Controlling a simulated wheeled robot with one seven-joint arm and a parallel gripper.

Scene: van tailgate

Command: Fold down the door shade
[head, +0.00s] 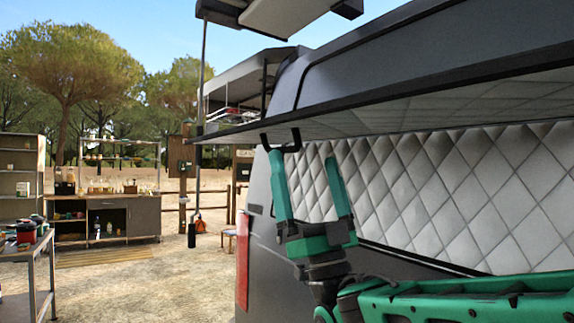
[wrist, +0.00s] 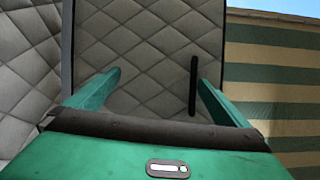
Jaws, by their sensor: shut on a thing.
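The door shade (head: 400,103) is a raised panel with a dark edge and a pale quilted underside, jutting out above the van's quilted window. A black bracket-shaped handle (head: 281,142) hangs from its lower edge. My gripper (head: 302,156) has green fingers pointing up at the handle; the left fingertip meets it. In the wrist view, the shade's quilted underside (wrist: 150,50) fills the middle, and the black handle bar (wrist: 194,85) shows between the fingers of my gripper (wrist: 160,75), close to the right one. The fingers are spread, with their exact contact on the handle unclear.
The grey van body (head: 262,270) stands close behind my gripper, with a quilted window cover (head: 450,190). A thin post (head: 198,170) stands left of the shade. A workbench (head: 125,215) and a metal table (head: 40,270) are farther left. Sandy ground between them is open.

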